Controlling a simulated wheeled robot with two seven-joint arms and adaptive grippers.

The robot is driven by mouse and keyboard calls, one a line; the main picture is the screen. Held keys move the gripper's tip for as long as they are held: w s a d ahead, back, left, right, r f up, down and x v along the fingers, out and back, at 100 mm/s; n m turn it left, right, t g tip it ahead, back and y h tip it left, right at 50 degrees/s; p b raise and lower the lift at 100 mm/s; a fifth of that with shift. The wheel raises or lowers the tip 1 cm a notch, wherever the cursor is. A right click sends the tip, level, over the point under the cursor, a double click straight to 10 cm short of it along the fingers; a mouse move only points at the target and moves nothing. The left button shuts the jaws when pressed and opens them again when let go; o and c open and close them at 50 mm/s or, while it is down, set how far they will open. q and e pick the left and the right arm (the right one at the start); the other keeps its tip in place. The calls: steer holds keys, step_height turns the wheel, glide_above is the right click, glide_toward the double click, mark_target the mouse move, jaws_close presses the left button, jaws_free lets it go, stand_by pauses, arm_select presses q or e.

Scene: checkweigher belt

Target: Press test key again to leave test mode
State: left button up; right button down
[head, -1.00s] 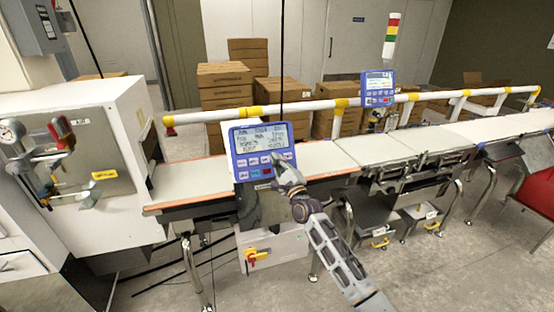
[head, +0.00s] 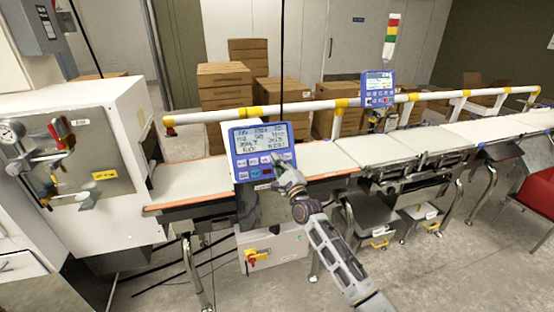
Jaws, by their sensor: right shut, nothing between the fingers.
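A blue control panel (head: 262,141) with a grey text screen and two rows of keys stands in front of the belt, near the middle of the head view. My right gripper (head: 279,160) is shut and empty, with its fingertips at the right end of the panel's upper key row. The fingers hide the keys there, and I cannot tell whether they touch one. The key labels and screen text are too small to read. My left gripper is not in view.
The conveyor belt (head: 193,181) runs behind the panel, with a white and yellow rail (head: 300,109) along its far side. A second blue panel (head: 379,86) stands on the rail. Cardboard boxes (head: 225,88) are stacked behind. A red chair (head: 540,187) is at the right.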

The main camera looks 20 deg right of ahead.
steer(key=shift+w, duration=0.1)
steer(key=shift+w+f+b, duration=0.2)
steer(key=shift+w+b, duration=0.05)
steer(key=shift+b, duration=0.2)
steer(key=shift+w+f+b, duration=0.2)
steer(key=shift+w+b, duration=0.2)
steer(key=shift+b, duration=0.05)
stand_by(1.2)
steer(key=shift+s+r, duration=0.15)
steer(key=shift+s, duration=0.05)
steer(key=shift+s+r+p, duration=0.3)
steer(key=shift+s+p, duration=0.25)
steer(key=shift+p, duration=0.2)
steer(key=shift+s, duration=0.1)
steer(key=shift+s+r+p, duration=0.4)
steer(key=shift+s+p, duration=0.25)
steer(key=shift+s, duration=0.05)
steer(key=shift+s+r+p, duration=0.35)
steer(key=shift+s+p, duration=0.3)
steer(key=shift+s, duration=0.1)
steer(key=shift+s+r+p, duration=0.4)
steer(key=shift+s+p, duration=0.25)
steer(key=shift+s, duration=0.05)
